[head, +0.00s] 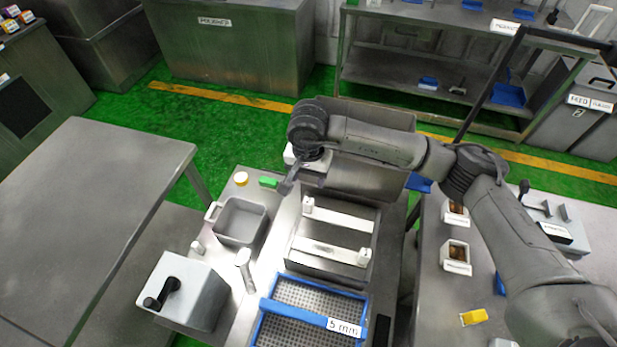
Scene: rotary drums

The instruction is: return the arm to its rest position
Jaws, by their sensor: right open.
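My right arm (390,145) comes in from the right and reaches across the middle of the view, over the back of the metal workbench. My right gripper (287,184) hangs at its end, above the bench near a green block (268,182). It is open and I see nothing between its fingers, though they are small and partly hidden by the wrist. My left gripper and arm are not in view.
On the bench are a grey bin (241,221), a blue-framed sieve tray (262,318) marked 5 mm, a box with a black crank (183,290), and a trough with white crossbars (335,251). White containers (456,257) stand right. An empty table (90,215) is left.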

